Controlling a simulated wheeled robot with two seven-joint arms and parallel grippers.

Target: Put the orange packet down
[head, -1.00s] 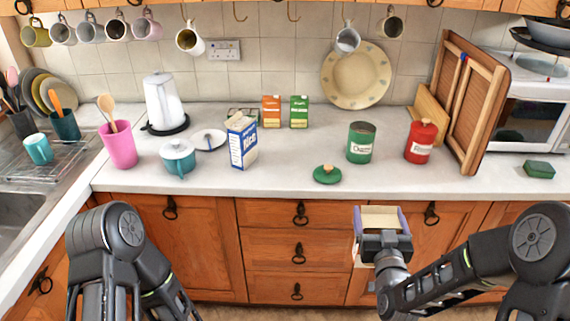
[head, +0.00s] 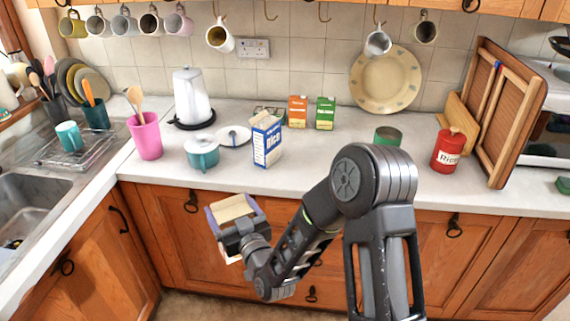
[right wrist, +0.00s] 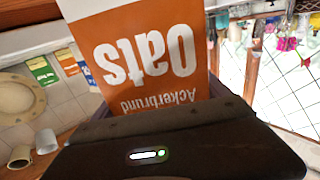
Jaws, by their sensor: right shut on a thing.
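My right gripper (head: 232,214) is shut on an orange packet, whose pale top (head: 234,206) shows between the jaws in the head view. The packet is held in front of the counter, over the cabinet fronts and lower than the worktop. In the right wrist view its orange face (right wrist: 140,50) fills the upper middle, with "Oats" lettering upside down. Its far end is cut off by the picture edge. My left gripper is not in view.
The worktop (head: 325,165) has clear room right of the blue-and-white rice box (head: 267,140). A teal pot (head: 202,154) and pink utensil holder (head: 145,136) stand left. Another orange box (head: 298,112) and a green box (head: 325,113) stand behind. My right arm partly hides a green tin (head: 388,136).

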